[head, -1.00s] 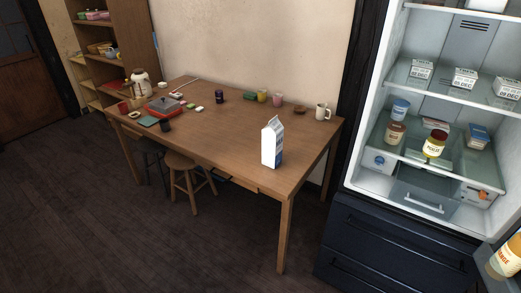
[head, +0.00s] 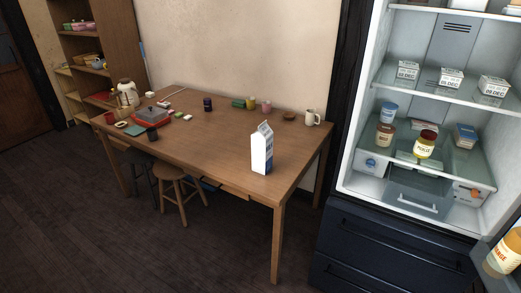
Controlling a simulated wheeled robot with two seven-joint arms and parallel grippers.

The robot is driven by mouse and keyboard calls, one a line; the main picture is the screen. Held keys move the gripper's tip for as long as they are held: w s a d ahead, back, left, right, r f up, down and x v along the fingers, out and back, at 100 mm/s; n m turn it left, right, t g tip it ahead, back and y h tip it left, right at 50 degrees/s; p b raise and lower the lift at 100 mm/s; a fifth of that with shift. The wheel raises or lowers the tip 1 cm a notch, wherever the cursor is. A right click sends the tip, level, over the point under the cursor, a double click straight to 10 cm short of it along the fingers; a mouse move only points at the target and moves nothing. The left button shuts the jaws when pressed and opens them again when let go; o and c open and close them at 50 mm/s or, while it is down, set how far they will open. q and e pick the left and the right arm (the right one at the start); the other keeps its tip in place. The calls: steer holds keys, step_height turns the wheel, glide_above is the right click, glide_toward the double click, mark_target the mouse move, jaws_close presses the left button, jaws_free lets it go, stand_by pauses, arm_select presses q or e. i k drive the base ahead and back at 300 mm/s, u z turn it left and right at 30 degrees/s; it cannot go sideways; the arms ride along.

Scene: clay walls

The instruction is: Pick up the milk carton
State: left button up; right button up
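The milk carton (head: 261,150) is white with a blue lower part and a gabled top. It stands upright near the front right part of the wooden table (head: 215,148) in the head view. Nothing touches it and it is fully in sight. Neither of my grippers shows in the head view.
An open fridge (head: 440,110) with jars and boxes stands to the right, above dark drawers (head: 390,250). Stools (head: 172,185) sit at the table's front left. Small items and a white mug (head: 312,117) line the table's back. The floor (head: 70,220) in front is clear.

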mark_target(262, 140)
steer(key=u, duration=0.4)
steer(key=i, duration=1.35)
